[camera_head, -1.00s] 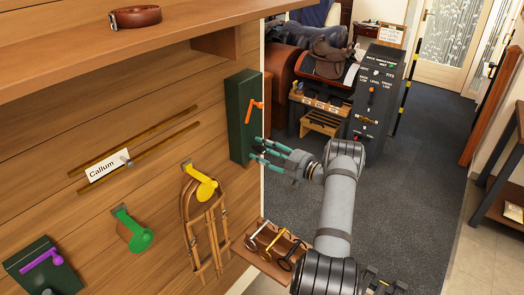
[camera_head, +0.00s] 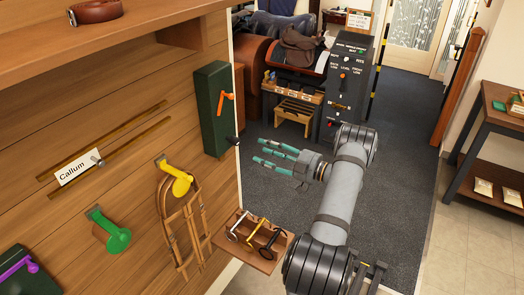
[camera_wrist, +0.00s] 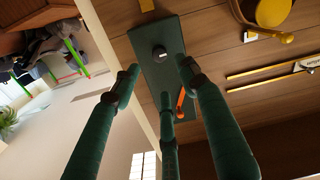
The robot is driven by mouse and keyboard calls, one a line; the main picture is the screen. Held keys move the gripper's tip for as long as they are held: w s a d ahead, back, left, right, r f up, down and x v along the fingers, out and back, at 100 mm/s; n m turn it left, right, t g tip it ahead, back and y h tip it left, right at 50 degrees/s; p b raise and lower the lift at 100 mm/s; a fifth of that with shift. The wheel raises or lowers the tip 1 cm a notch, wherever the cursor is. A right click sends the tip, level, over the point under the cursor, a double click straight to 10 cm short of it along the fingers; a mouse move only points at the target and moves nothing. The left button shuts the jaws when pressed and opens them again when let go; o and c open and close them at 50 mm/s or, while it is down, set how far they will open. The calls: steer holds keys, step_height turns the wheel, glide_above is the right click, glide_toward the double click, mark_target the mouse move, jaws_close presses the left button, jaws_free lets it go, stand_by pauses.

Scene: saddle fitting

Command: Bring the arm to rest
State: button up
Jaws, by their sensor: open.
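My gripper (camera_head: 284,155) is at the middle of the head view, its teal fingers spread and pointing left toward the wooden wall. It is open and empty. The fingers are apart from the dark green box (camera_head: 208,108) with the orange lever (camera_head: 222,101) on the wall's right edge. In the wrist view the green fingers (camera_wrist: 160,105) reach up the picture, with the green box (camera_wrist: 158,50) and its black knob beyond them. The orange lever shows between the fingers there (camera_wrist: 181,100).
A small wooden shelf (camera_head: 226,246) with hooked tools juts from the wall below my gripper. A dark control panel (camera_head: 345,80) and a saddle (camera_head: 300,48) stand behind. Grey carpet (camera_head: 400,150) is open to the right.

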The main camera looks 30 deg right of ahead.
mark_target(239, 142)
steer(key=x, duration=1.2)
steer(key=shift+a, duration=0.1)
steer(key=shift+r, duration=0.1)
